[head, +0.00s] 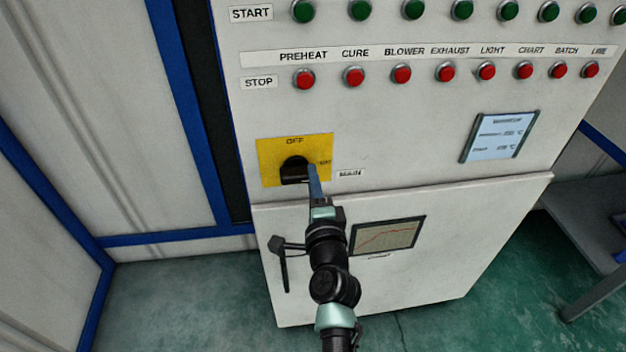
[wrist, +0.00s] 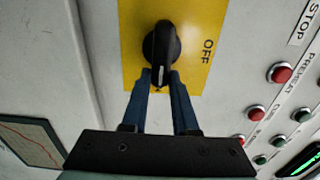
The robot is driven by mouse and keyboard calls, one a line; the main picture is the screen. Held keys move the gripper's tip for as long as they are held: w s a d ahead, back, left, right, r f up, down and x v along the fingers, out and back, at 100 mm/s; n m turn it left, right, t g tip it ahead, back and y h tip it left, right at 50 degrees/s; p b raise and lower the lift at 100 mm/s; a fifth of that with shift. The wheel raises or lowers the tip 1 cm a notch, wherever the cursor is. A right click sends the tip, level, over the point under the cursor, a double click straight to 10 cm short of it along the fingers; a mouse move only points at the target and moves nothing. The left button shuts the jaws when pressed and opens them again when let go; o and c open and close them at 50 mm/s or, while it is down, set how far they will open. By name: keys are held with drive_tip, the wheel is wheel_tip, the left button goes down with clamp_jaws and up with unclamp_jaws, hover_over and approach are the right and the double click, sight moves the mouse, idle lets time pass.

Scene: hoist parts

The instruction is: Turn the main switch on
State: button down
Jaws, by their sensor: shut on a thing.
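The main switch is a black rotary knob (head: 293,169) on a yellow plate (head: 268,150), left of the "MAIN" label. "OFF" is printed at the plate's top, with a smaller, barely readable label at its right. In the wrist view, turned sideways, the knob (wrist: 162,42) has its white mark pointing down, about a quarter turn from "OFF", toward my gripper. My gripper (wrist: 161,79) has its two blue fingers on either side of the knob's marked end, shut on it. In the head view my gripper (head: 312,170) reaches the knob from below right and hides its right end.
Above are rows of green START buttons (head: 411,9) and red STOP buttons (head: 401,74). A display (head: 499,136) is at the right. Below are a chart screen (head: 388,236) and a black door handle (head: 282,262). A grey table (head: 580,220) stands far right.

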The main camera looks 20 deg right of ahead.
drive_tip(key=shift+f, duration=0.1)
drive_tip(key=c, duration=0.7)
unclamp_jaws()
drive_tip(key=shift+s, duration=0.15)
drive_tip(key=p+v, duration=0.2)
drive_tip(key=v, duration=1)
drive_tip(key=shift+s+a, duration=0.15)
drive_tip(key=shift+s, duration=0.2)
